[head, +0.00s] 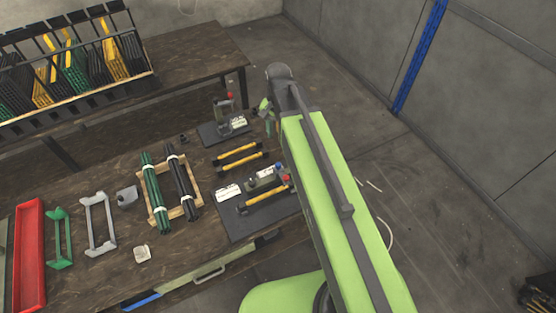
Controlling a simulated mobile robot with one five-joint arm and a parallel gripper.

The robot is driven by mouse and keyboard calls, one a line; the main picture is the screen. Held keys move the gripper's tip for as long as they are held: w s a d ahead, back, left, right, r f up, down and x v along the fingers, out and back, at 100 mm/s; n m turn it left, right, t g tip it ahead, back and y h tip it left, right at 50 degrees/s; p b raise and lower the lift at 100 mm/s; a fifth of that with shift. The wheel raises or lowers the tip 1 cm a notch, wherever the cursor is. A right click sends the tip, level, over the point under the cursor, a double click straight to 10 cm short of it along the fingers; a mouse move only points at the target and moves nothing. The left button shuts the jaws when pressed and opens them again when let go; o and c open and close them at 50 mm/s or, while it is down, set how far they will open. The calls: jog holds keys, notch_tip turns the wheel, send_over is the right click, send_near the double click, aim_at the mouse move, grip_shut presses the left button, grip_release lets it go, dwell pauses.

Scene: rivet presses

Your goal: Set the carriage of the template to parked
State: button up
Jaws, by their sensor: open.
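Two fixtures on dark base plates stand on the wooden bench in the head view. The farther fixture (222,108) has a grey upright, a red knob (230,95) and a white label. I cannot tell which is the template, nor where its carriage sits. My gripper (266,116) is small in view, open, just right of the farther fixture and beyond the nearer one; my arm partly hides this area.
Two yellow bars (238,153) lie between the fixtures. A wooden cradle (158,216) holds dark green and black rods. Grey and green brackets, a red tray (28,254) and small grey parts lie left. A rack (70,95) stands behind. Open floor is at right.

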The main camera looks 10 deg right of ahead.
aim_at(278, 164)
notch_tip(278, 164, down, 17)
jog(key=b, duration=1.7)
jog(key=shift+f, duration=0.2)
jog(key=shift+r, duration=0.1)
grip_shut()
